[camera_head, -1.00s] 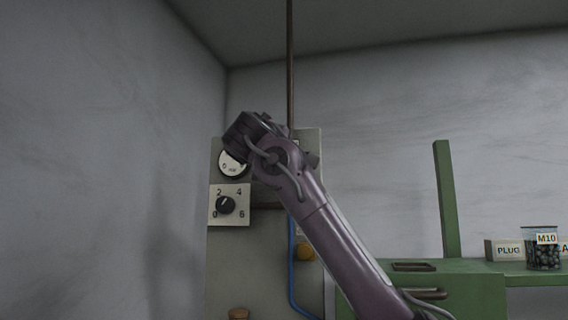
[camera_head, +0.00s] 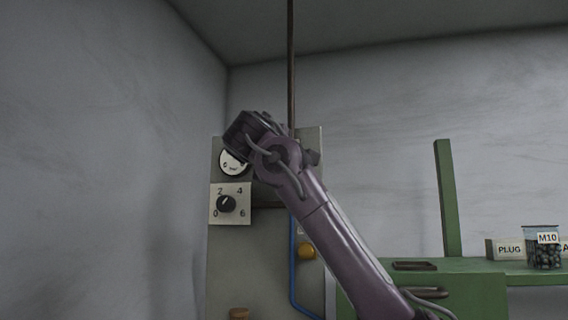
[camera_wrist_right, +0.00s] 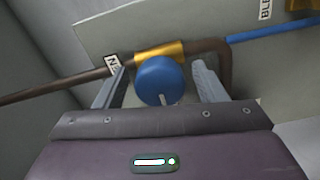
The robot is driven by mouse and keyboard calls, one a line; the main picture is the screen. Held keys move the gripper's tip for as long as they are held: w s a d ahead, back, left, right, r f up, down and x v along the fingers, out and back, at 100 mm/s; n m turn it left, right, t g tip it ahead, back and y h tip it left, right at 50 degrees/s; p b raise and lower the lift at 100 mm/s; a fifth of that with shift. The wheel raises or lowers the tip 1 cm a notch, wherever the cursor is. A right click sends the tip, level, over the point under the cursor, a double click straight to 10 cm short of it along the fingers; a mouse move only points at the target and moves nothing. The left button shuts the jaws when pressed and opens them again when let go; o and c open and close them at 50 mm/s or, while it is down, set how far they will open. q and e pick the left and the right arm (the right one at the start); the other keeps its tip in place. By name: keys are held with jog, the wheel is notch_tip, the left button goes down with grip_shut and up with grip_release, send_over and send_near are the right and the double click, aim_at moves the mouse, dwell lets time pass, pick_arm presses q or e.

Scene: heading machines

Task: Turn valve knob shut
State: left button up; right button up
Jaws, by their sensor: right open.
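The blue valve knob (camera_wrist_right: 161,81) shows in the right wrist view, on a brass fitting in a brown pipe, with a pale pointer mark at its lower edge. My right gripper (camera_wrist_right: 160,85) is open, with one finger on each side of the knob. I cannot tell whether the fingers touch it. In the head view my right arm reaches up to the grey panel (camera_head: 232,270), and its wrist hides the knob and the fingers. My left gripper is not in view.
A green bench (camera_head: 470,290) with a jar (camera_head: 542,250) stands at right.

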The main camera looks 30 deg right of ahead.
jog(key=shift+s+a+f+b, duration=0.15)
jog(key=shift+s+a+b, duration=0.2)
jog(key=shift+b, duration=0.05)
jog(key=b+v, duration=0.3)
jog(key=v, duration=0.3)
jog(key=shift+s+a, duration=0.25)
jog(key=shift+a, duration=0.1)
jog(key=shift+d, duration=0.1)
